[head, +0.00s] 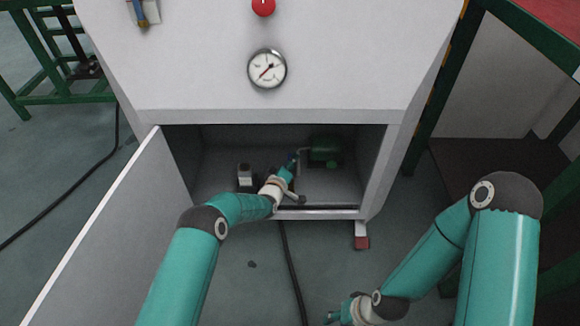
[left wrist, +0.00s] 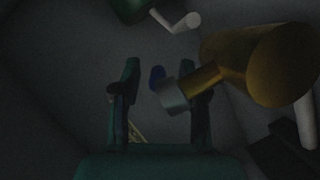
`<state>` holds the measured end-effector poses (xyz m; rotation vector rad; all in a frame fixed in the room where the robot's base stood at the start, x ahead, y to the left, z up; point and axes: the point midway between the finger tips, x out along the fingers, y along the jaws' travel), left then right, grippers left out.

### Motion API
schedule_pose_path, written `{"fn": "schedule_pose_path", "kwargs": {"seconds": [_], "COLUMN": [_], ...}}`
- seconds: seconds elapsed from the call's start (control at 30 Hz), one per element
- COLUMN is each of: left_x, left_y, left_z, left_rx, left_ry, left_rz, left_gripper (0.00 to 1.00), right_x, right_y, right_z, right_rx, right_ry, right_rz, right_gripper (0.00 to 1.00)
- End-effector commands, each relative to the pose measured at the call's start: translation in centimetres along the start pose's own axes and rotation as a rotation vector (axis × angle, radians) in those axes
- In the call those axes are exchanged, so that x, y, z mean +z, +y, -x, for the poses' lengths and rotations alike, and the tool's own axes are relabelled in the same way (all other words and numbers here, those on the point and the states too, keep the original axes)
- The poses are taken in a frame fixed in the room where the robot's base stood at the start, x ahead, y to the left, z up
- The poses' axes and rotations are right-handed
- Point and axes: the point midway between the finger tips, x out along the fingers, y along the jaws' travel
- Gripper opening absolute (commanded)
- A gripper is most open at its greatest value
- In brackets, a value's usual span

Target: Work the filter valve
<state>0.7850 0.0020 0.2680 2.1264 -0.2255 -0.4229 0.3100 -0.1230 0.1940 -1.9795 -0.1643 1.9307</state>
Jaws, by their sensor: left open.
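My left arm reaches into the open cabinet, and its gripper (head: 287,171) is inside, seen small and partly hidden by my wrist. In the left wrist view the two fingers (left wrist: 164,88) stand apart, open. A brass-coloured valve body (left wrist: 262,66) with a grey collar (left wrist: 172,96) lies to their right. The collar and a small blue piece (left wrist: 157,77), perhaps the valve's handle, appear between the fingers. The picture is dark, so I cannot tell whether anything touches. My right gripper (head: 332,315) is low at the bottom of the head view, too small to judge.
The cabinet door (head: 120,235) is swung open at the left. A green tank (head: 324,149) with a pale pipe and a small dark-and-white device (head: 245,174) are inside. A gauge (head: 267,69) and a red button (head: 263,7) are above the opening.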

Motion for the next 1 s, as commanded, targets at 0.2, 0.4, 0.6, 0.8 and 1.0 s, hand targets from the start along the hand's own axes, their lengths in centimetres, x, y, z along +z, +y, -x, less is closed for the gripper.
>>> {"fn": "schedule_pose_path", "kwargs": {"seconds": [0.2, 0.4, 0.6, 0.8, 1.0], "left_x": [0.06, 0.05, 0.03, 0.03, 0.00], "left_y": [0.03, 0.04, 0.03, -0.02, -0.06], "left_z": [-0.49, -0.47, -0.46, -0.45, -0.41], "left_rx": [0.000, 0.000, -0.001, -0.001, -0.002], "left_ry": [-0.001, -0.001, -0.001, -0.001, -0.001], "left_rz": [0.000, 0.000, 0.000, 0.000, 0.001], "left_gripper": [0.43, 0.42, 0.08, 0.00, 0.00], "right_x": [-0.01, -0.01, -0.01, -0.01, -0.01], "right_y": [0.11, 0.10, 0.10, 0.10, 0.09], "right_z": [-0.30, -0.27, -0.27, -0.27, -0.24], "right_rx": [0.000, 0.000, 0.000, 0.000, 0.000], "right_ry": [0.000, 0.000, 0.000, 0.000, 0.000], "right_rz": [0.000, 0.000, 0.000, 0.000, 0.000], "right_gripper": [0.40, 0.40, 0.40, 0.40, 0.40]}}
